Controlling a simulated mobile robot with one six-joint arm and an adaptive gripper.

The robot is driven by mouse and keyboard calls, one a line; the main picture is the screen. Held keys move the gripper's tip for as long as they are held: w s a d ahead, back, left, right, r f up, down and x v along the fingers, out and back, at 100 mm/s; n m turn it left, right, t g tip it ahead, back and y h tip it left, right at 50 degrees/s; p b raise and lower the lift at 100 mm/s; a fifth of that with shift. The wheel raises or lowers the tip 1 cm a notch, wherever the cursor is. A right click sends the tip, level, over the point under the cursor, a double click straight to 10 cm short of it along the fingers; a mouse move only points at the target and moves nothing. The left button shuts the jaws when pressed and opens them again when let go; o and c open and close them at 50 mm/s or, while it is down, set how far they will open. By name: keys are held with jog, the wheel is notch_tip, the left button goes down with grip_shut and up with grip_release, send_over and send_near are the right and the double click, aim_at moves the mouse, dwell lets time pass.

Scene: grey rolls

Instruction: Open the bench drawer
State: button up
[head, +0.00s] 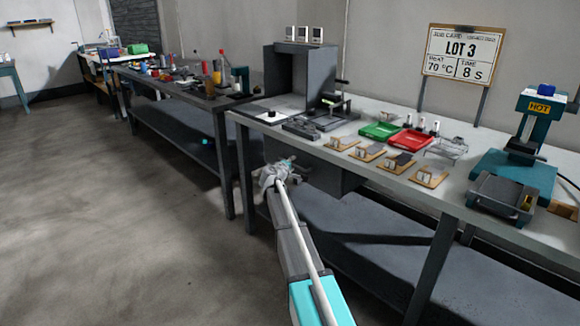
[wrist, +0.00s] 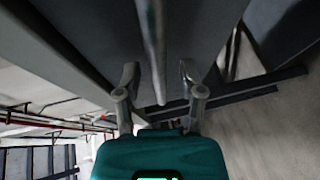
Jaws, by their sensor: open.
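The bench drawer (head: 338,180) is a dark grey box under the near bench top, left of the bench's middle. I cannot tell from the head view whether it is shut fully. My gripper (head: 288,164) is at the drawer's left end, below the bench edge; its fingers are small and partly hidden there. In the wrist view my gripper (wrist: 158,76) is open, with one finger on each side of a grey bar (wrist: 153,40) that looks like the drawer handle. The bar's end lies between the fingers, and I see no clear contact. A dark panel (wrist: 95,35) lies behind it.
The bench top (head: 395,185) overhangs the drawer and carries wooden plates, a green tray (head: 380,131), a red tray (head: 409,142) and a teal press (head: 515,165). A lower shelf (head: 350,235) runs beneath. Open floor (head: 110,210) lies to the left.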

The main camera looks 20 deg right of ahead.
jog(key=shift+c, duration=0.3)
grip_shut()
